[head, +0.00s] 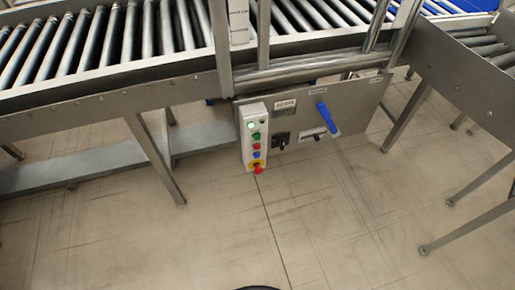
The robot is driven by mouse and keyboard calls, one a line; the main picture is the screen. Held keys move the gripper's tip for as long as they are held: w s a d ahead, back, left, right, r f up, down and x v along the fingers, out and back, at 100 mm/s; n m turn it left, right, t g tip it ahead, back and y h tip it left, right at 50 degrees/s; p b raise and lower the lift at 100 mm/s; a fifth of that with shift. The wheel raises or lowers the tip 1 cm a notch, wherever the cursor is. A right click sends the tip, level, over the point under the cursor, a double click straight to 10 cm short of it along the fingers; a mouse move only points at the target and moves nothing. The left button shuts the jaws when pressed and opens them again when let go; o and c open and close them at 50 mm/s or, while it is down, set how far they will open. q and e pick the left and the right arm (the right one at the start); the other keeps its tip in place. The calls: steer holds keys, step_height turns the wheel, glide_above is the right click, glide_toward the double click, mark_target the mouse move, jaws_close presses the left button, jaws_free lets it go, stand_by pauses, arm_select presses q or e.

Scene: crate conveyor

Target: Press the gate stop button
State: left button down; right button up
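A narrow pale button box (245,137) hangs under the conveyor frame, at the left edge of a grey metal panel (350,128). It carries a column of buttons: a lit pale green one (251,125) at the top, a green one (256,136), a red one (256,146), a blue one (256,155) and a red knob on yellow (258,168) at the bottom. The labels are too small to read, so I cannot tell which button is the gate stop. Neither of my grippers is in view, and nothing touches the box.
The panel also bears a blue lever (328,118), a small display (285,105) and a black switch (281,138). A roller conveyor (110,80) runs above left; another (480,65) stands at right. Their legs reach the floor. The tiled floor (290,225) before the panel is clear.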

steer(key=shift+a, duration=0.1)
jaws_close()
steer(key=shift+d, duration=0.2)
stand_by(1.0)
